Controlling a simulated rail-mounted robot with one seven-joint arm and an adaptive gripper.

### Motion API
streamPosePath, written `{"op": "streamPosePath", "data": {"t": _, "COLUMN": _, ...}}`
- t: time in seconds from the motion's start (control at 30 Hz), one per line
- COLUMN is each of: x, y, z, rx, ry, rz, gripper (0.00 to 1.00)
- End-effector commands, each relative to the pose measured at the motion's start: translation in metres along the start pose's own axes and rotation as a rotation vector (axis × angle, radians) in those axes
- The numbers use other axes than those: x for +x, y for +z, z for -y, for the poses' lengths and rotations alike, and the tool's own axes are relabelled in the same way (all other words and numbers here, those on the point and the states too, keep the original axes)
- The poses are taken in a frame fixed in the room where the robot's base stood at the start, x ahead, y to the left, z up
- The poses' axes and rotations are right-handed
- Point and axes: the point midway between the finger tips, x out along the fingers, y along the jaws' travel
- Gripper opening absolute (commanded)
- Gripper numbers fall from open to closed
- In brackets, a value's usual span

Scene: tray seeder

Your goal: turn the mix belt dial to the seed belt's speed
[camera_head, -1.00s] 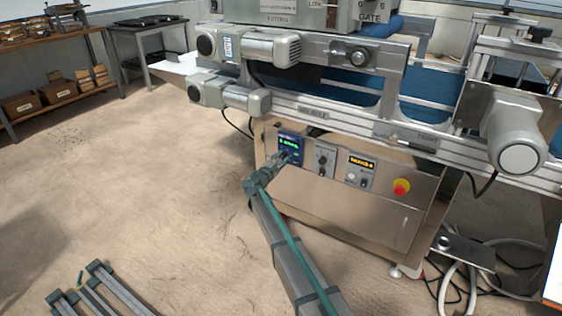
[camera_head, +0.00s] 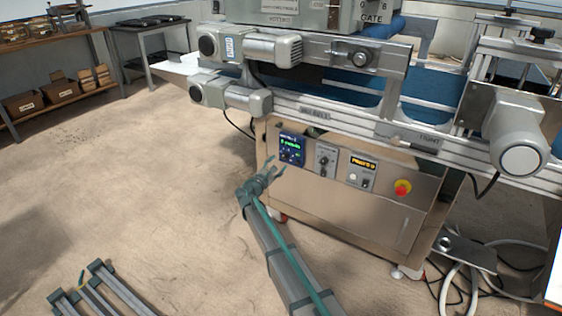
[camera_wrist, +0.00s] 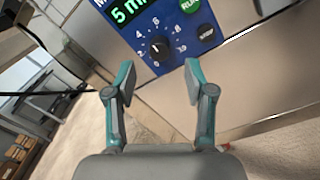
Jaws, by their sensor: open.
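A blue control panel (camera_head: 292,148) with a lit green readout is on the left of the machine's front. In the wrist view this panel (camera_wrist: 168,14) shows a black dial (camera_wrist: 160,48) ringed by numbers from 0 to 10. The readout (camera_wrist: 127,8) above it starts with a 5; its end is cut off. The panel title is cut off after a letter like M. My gripper (camera_head: 274,168) is open and empty, just left of and below the panel. In the wrist view its fingertips (camera_wrist: 158,76) are apart below the dial, not touching it.
A grey panel with a knob (camera_head: 325,160) and a panel with an orange readout (camera_head: 362,172) stand to the right, then a red emergency button (camera_head: 403,187). Conveyor motors (camera_head: 232,97) overhang above.

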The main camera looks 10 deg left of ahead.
Motion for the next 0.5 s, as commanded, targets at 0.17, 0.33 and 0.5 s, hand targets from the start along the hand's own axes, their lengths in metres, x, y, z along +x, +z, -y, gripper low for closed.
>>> {"op": "streamPosePath", "data": {"t": 0.17, "x": -0.037, "y": 0.001, "z": 0.001, "rx": 0.001, "ry": 0.001, "rz": -0.002, "gripper": 0.54}}
{"op": "streamPosePath", "data": {"t": 0.33, "x": -0.059, "y": 0.001, "z": 0.001, "rx": 0.001, "ry": 0.000, "rz": -0.001, "gripper": 0.54}}
{"op": "streamPosePath", "data": {"t": 0.5, "x": -0.068, "y": 0.000, "z": 0.000, "rx": 0.001, "ry": 0.000, "rz": -0.001, "gripper": 0.54}}
